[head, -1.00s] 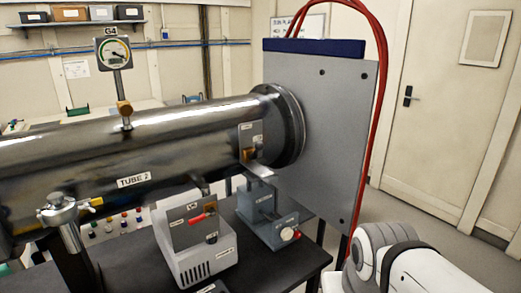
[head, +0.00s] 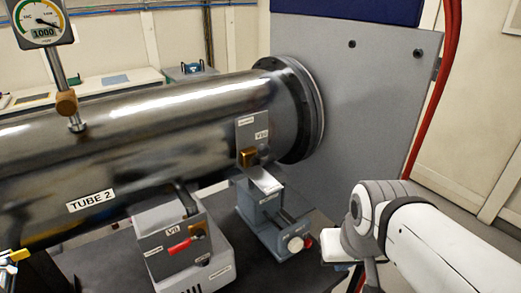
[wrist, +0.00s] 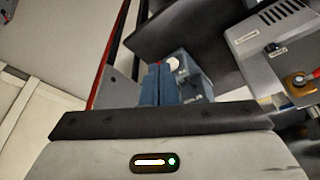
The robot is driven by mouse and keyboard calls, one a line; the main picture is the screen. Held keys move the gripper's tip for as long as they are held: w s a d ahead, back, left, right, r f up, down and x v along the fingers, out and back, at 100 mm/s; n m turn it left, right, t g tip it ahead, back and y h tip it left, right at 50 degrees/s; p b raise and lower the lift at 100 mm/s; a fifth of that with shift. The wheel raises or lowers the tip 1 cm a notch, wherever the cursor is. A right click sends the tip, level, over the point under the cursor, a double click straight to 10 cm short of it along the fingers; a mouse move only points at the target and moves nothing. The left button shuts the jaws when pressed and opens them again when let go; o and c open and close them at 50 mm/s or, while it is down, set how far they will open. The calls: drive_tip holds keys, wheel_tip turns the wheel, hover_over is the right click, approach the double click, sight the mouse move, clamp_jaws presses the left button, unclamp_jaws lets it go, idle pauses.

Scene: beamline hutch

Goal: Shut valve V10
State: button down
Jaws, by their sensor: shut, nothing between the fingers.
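V10 is on a grey plate (head: 246,128) on the right end of the steel tube. It has a brass hub (head: 247,157) and a pale flat handle (head: 265,181) that slants down to the right. My gripper (wrist: 157,82) shows in the wrist view as two blue-grey fingers, side by side and shut, with nothing between them. In the head view my wrist is at the right, to the right of V10 and apart from it; the fingertips cannot be made out there. I cannot make out V10 for sure in the wrist view.
V9, with a red lever (head: 180,248), is left of V10 and also shows in the wrist view (wrist: 297,80). A blue-grey device (head: 270,215) with a white knob stands below V10. A grey panel (head: 370,100) and red hose (head: 437,95) stand behind. Gauge (head: 43,22) reads 1000.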

drive_tip(key=n+t+h+b, duration=0.7)
drive_tip(key=n+t, duration=0.8)
drive_tip(key=n, duration=1.4)
approach(261, 155)
drive_tip(key=p+x, duration=0.3)
drive_tip(key=x, duration=0.4)
drive_tip(key=shift+p, duration=0.3)
